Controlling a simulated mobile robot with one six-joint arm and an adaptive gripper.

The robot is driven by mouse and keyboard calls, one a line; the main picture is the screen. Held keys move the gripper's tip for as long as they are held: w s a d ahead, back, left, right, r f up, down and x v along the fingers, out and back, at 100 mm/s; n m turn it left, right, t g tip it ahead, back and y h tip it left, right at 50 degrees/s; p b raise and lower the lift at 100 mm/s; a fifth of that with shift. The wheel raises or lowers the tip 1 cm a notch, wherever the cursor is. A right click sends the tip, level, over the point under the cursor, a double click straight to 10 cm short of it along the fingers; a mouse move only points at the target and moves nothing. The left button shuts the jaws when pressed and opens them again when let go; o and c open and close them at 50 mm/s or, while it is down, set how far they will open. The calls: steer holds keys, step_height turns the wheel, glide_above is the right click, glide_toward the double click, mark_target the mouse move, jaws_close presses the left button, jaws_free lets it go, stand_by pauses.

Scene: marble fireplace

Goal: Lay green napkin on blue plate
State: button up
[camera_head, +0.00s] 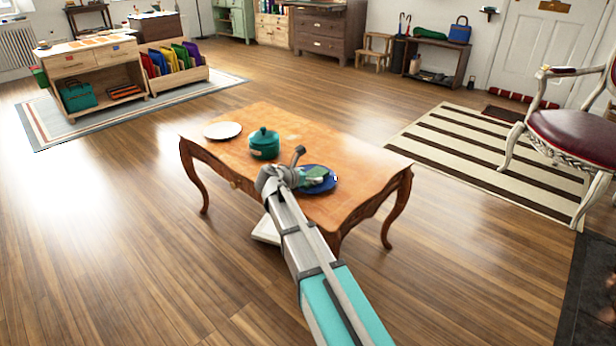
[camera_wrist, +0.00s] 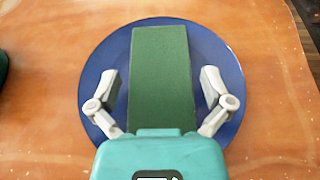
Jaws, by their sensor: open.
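The blue plate (camera_head: 325,187) lies on the wooden table near its front right part. It also shows in the wrist view (camera_wrist: 227,80). The green napkin (camera_wrist: 161,75) is a flat folded strip lying over the middle of the plate, its far end near the rim. In the head view the napkin (camera_head: 317,172) is partly hidden by my arm. My gripper (camera_wrist: 162,82) is open, with one finger on each side of the napkin and a gap to each. The napkin's near end is hidden behind the gripper body.
A teal lidded pot (camera_head: 264,146) and a white plate (camera_head: 222,131) stand on the table (camera_head: 360,160), left of the blue plate. Open floor surrounds the table. A striped rug (camera_head: 470,150) and a red-seated chair (camera_head: 570,135) are at right.

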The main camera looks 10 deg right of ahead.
steer(key=shift+r, duration=0.2)
steer(key=shift+s+r+p, duration=0.1)
steer(key=shift+r+p, duration=0.05)
steer(key=shift+p, duration=0.25)
steer(key=p+v, duration=0.4)
steer(key=v, duration=0.7)
steer(key=shift+s+a, duration=0.25)
steer(key=shift+a, duration=0.15)
